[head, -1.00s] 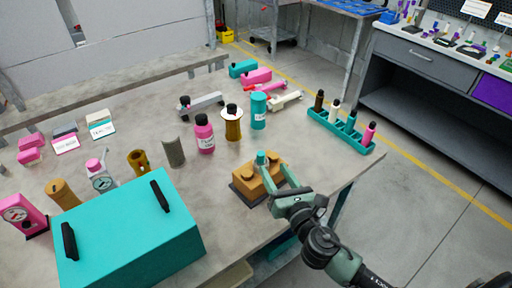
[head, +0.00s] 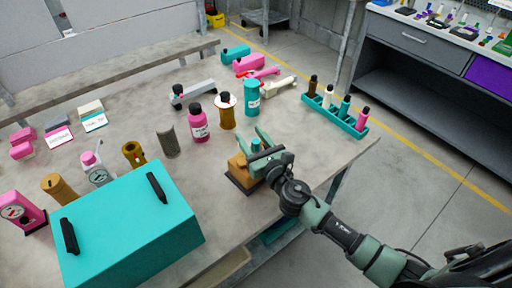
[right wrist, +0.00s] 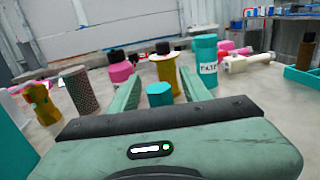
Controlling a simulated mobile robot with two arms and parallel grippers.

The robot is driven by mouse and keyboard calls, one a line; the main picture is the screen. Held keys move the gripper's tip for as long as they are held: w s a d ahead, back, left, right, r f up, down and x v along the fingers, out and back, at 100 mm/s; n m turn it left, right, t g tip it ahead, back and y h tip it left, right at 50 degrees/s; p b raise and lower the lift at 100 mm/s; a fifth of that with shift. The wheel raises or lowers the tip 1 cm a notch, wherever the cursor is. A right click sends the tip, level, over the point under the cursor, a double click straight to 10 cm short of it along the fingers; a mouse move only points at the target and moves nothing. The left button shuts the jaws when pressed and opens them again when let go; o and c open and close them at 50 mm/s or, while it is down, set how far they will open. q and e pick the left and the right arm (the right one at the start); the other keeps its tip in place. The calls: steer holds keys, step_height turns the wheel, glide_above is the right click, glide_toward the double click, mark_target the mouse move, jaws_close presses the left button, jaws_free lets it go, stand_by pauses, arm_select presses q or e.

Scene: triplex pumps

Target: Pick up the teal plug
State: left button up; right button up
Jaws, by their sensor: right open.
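The teal plug (head: 256,145) stands up from the top of an ochre block (head: 240,168) near the table's right edge. In the right wrist view the teal plug (right wrist: 159,94) shows between my fingers, with a gap on each side. My right gripper (head: 248,131) is open, its fingers reaching past the plug on both sides. The right gripper (right wrist: 160,76) also shows its two green fingers spread in the wrist view. The block is partly hidden by my gripper. My left gripper is not in view.
A large teal box (head: 130,222) with black handles stands at the front left. A pink bottle (head: 197,124), an ochre spool (head: 227,112) and a teal cylinder (head: 252,98) stand behind the block. A teal rack (head: 335,116) holding several bottle-like pieces is at the right.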

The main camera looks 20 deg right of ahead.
jaws_close()
steer(key=shift+r, duration=0.1)
